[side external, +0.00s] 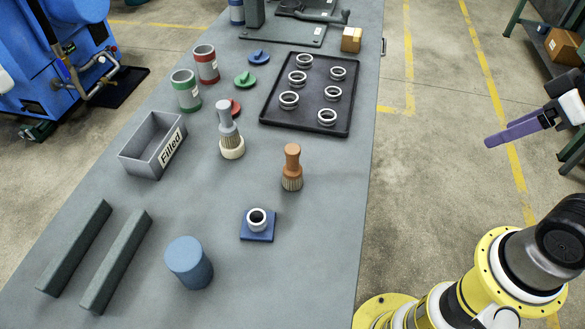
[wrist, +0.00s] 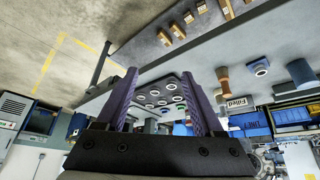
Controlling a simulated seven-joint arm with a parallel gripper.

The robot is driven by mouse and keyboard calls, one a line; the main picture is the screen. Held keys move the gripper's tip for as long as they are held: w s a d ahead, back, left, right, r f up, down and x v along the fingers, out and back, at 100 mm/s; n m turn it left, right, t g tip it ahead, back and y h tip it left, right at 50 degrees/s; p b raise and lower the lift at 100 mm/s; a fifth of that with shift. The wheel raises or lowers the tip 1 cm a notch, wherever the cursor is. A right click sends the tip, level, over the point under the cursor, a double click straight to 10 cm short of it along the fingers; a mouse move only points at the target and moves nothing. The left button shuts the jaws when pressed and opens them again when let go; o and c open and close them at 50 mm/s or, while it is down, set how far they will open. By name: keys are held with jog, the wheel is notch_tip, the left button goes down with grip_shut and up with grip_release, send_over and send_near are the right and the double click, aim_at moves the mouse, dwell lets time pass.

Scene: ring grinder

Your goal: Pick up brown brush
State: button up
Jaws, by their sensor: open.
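The brown brush (side external: 292,166) stands upright on its bristles near the middle of the grey table, with its handle up. It also shows in the wrist view (wrist: 224,80), to the right of my fingers, and the picture there is tilted over. My gripper (side external: 514,133), with purple fingers, is in the air beyond the table's right edge, well apart from the brush. In the wrist view its two fingers (wrist: 163,103) are spread with nothing between them.
A grey brush (side external: 229,130) in a cream base stands left of the brown one. A black tray (side external: 264,118) holds several rings behind it. A ring (side external: 257,219) sits on a blue block in front. The "Filled" bin (side external: 134,161), blue cylinder (side external: 189,262) and dark bars (side external: 115,262) lie left.

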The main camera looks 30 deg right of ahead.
jog(key=w+a+r+n, duration=0.2)
jog(key=w+r+n, duration=0.35)
jog(key=r, duration=0.25)
jog(key=n+g, duration=0.6)
jog(key=n, duration=0.3)
send_over(293, 149)
notch_tip(293, 149, down, 10)
notch_tip(293, 149, down, 8)
jog(key=shift+w+d+f, duration=0.1)
jog(key=shift+w+d, duration=0.05)
jog(key=shift+f, duration=2.6)
grip_shut()
